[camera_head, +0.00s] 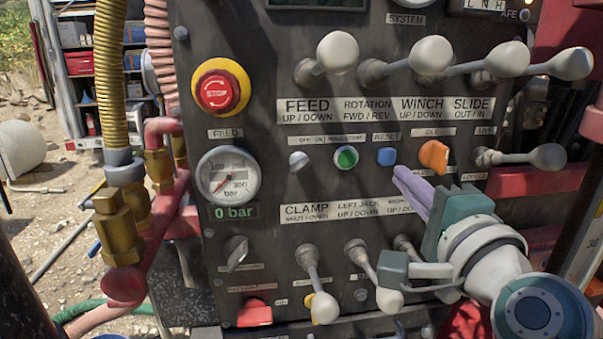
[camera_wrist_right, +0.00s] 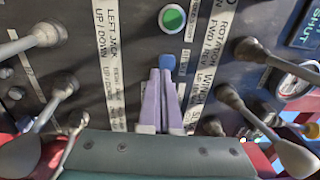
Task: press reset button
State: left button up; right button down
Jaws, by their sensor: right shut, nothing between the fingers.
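My right gripper (camera_head: 400,172) has long purple fingers, shut together and empty. Its tips are just below and right of the button in the head view. In the right wrist view the fingertips (camera_wrist_right: 160,74) are at the button's lower edge; I cannot tell whether they touch it. My left gripper is not in view.
A green button (camera_head: 346,157) sits left of the reset button, an orange knob (camera_head: 433,156) right of it. A red stop button (camera_head: 217,90) is at upper left. Levers with pale knobs (camera_head: 337,52) stick out above, and more levers (camera_head: 324,307) below, close to my right arm.

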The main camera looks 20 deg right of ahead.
aim_at(387, 157)
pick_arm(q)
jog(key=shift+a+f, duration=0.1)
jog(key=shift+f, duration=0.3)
pick_arm(e)
jog(key=shift+x, duration=1.35)
